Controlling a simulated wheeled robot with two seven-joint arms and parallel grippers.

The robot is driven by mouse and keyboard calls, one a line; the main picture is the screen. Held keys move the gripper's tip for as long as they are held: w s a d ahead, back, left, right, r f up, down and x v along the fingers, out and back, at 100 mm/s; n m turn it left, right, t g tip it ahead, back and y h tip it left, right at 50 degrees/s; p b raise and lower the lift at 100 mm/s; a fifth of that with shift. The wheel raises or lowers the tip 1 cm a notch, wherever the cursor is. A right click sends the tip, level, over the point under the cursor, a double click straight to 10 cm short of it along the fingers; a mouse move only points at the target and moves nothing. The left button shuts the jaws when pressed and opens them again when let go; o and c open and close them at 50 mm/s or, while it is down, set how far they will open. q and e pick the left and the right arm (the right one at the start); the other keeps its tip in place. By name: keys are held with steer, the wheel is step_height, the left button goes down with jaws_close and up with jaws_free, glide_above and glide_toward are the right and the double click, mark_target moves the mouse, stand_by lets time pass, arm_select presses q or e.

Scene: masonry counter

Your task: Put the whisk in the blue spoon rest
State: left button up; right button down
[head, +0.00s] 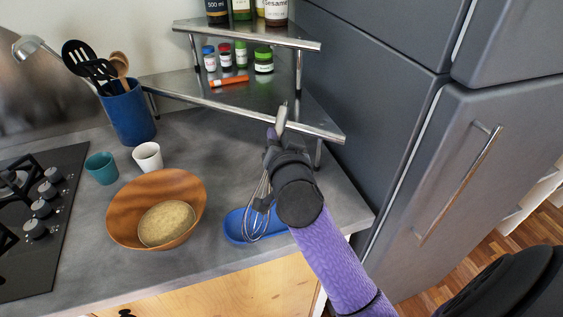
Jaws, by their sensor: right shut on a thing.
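The blue spoon rest (233,226) lies on the grey counter near its front edge, right of the wooden bowl. The whisk (257,204) has wire loops that hang down over the spoon rest, and its metal handle (282,115) sticks up past my right gripper. My right gripper (273,140) is shut on the whisk, above the counter. My right wrist and forearm hide part of the whisk and the right end of the rest. I cannot tell whether the wires touch the rest. My left gripper is not in view.
A wooden bowl (122,219) holding a round loaf-like thing (167,223) stands left of the rest. A teal cup (102,168), a white cup (148,157) and a blue utensil crock (129,115) stand behind. A metal two-tier shelf (240,103) overhangs the back; a grey fridge (440,170) bounds the right.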

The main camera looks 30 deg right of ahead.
step_height(320, 180, down, 3)
steer(key=shift+r+b, duration=0.1)
steer(key=shift+b, duration=0.25)
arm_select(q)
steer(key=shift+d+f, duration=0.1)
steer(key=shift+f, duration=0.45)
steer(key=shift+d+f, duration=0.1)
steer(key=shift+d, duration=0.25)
arm_select(e)
steer(key=shift+c, duration=2.4)
jaws_free()
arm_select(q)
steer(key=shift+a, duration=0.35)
arm_select(e)
steer(key=v, duration=1.2)
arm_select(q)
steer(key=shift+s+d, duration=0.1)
